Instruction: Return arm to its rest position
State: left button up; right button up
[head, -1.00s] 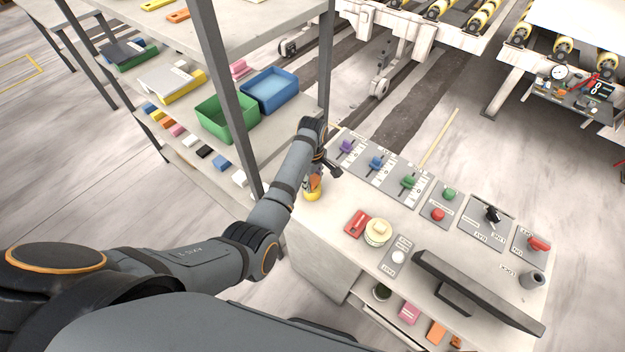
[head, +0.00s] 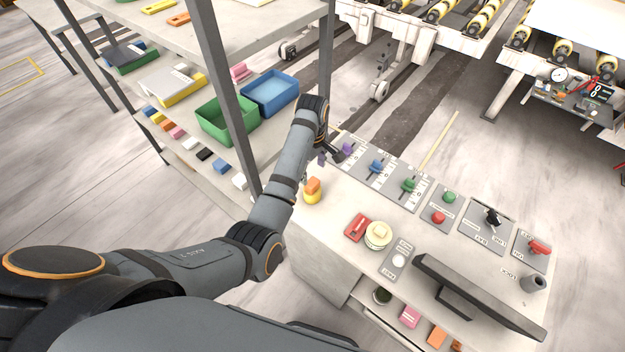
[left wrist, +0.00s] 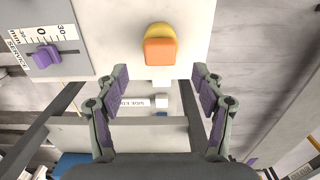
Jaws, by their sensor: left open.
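My left gripper (head: 330,156) is at the far left corner of the control desk (head: 335,215), near the purple slider (head: 347,149). In the left wrist view the gripper (left wrist: 160,95) has its fingers spread wide with nothing between them. An orange block (left wrist: 159,52) on a round yellow piece (left wrist: 161,31) lies beyond the fingertips, apart from them. In the head view the orange block (head: 313,184) sits on the yellow piece (head: 312,197) at the desk's left edge. My right gripper is not in view.
A shelf rack with a dark post (head: 222,95) stands close left of my arm, holding a green bin (head: 213,121) and a blue bin (head: 270,93). Blue and green sliders, buttons and a dark monitor (head: 478,295) fill the desk.

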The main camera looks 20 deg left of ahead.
pick_arm(q)
notch_tip(320, 180, up, 4)
jog(key=shift+r, duration=0.1)
